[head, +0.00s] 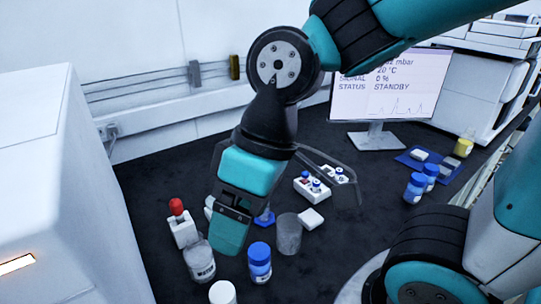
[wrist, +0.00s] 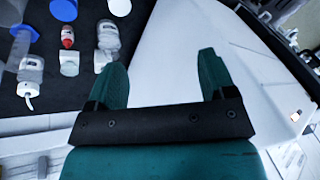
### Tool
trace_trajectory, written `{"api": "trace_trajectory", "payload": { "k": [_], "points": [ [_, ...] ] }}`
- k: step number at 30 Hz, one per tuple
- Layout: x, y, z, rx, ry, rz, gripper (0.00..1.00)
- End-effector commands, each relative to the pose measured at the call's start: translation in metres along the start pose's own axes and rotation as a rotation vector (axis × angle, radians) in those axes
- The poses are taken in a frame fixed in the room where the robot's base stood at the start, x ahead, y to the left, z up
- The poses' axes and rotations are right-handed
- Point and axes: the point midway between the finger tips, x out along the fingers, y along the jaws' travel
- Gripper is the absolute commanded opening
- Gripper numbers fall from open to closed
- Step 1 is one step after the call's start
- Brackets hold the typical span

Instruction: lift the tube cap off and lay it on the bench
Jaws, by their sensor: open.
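A tube with a red cap (head: 176,206) stands upright in a small white block (head: 183,232), left of my gripper in the head view. The red cap also shows in the wrist view (wrist: 67,32), at the upper left above its white block (wrist: 69,65). My gripper (head: 230,236) points down over the bench (head: 150,185). In the wrist view its two teal fingers (wrist: 161,68) are spread apart with nothing between them. The red cap lies outside the fingers, to their left in that view. The tube below the cap is mostly hidden.
A water bottle (head: 199,264), a blue-capped bottle (head: 260,263) and a clear beaker (head: 288,234) stand near my gripper. A large white housing (head: 60,190) borders the bench on the left.

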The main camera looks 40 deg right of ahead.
Motion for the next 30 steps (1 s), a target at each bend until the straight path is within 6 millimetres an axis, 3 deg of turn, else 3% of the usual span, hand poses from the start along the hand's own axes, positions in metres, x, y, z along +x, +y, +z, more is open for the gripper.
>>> {"api": "trace_trajectory", "payload": {
  "k": [2, 5, 9, 12, 15, 18, 23, 30],
  "points": [
    [-0.005, 0.022, -0.025, -0.011, 0.015, 0.011, 0.88],
    [-0.014, 0.074, -0.067, -0.036, 0.049, 0.04, 0.88],
    [-0.025, 0.183, -0.111, -0.085, 0.097, 0.1, 0.88],
    [-0.029, 0.263, -0.122, -0.123, 0.122, 0.147, 0.88],
    [-0.03, 0.328, -0.118, -0.156, 0.136, 0.188, 0.88],
    [-0.029, 0.371, -0.111, -0.182, 0.142, 0.216, 0.88],
    [-0.021, 0.399, -0.106, -0.203, 0.144, 0.234, 0.88],
    [0.026, 0.409, -0.116, -0.206, 0.141, 0.231, 0.88]
  ]
}}
